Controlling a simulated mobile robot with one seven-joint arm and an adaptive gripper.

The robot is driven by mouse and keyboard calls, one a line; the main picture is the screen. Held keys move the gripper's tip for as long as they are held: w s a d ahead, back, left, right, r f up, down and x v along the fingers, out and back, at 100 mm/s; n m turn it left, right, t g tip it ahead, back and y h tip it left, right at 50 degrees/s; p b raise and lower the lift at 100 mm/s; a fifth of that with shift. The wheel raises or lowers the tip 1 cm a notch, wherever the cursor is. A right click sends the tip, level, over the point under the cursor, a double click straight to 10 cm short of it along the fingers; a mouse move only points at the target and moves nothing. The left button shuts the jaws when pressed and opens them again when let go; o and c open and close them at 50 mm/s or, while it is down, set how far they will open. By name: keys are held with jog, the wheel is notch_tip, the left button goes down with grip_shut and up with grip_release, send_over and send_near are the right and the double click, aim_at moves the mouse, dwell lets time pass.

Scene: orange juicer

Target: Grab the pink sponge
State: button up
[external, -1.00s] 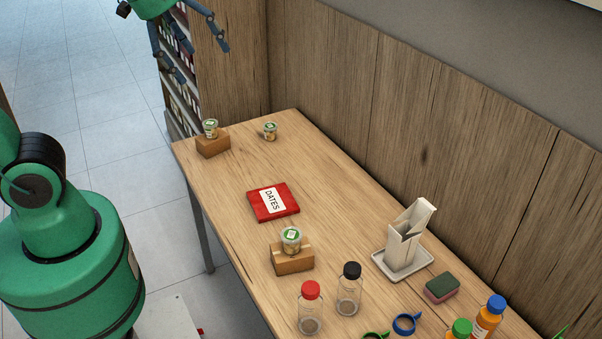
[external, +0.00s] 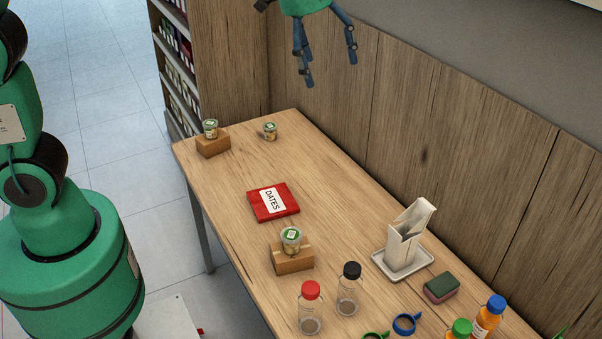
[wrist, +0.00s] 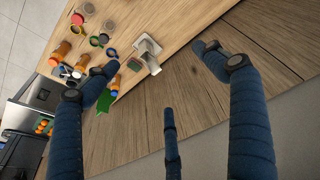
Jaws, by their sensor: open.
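The pink sponge (external: 441,288) has a dark green top and lies flat on the wooden table at the right, beside the white tray. In the wrist view the sponge (wrist: 134,65) shows mostly its green side, next to the white holder. My gripper (external: 325,72) is high above the far part of the table, near the wall, well apart from the sponge. Its dark blue fingers are spread and empty. In the wrist view the gripper (wrist: 160,85) has its fingers wide apart, with nothing between them.
A white holder (external: 405,236) stands on a small tray (external: 380,267) left of the sponge. Orange bottles (external: 487,322) stand to its right. Clear jars with a red cap (external: 311,291) and black cap (external: 351,272) stand nearby. A red DATES packet (external: 283,211) lies mid-table.

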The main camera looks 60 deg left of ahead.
jog(key=w+d+f+g, duration=0.1)
jog(key=w+d+f, duration=0.7)
jog(key=w+d, duration=0.15)
jog(key=g, duration=0.2)
send_over(447, 287)
notch_tip(447, 287, down, 32)
jog(key=shift+w+r+y+p, duration=0.15)
jog(key=shift+y+p, duration=0.2)
jog(key=shift+y, duration=0.05)
jog(key=shift+f+b, duration=0.45)
jog(key=shift+f, duration=3.85)
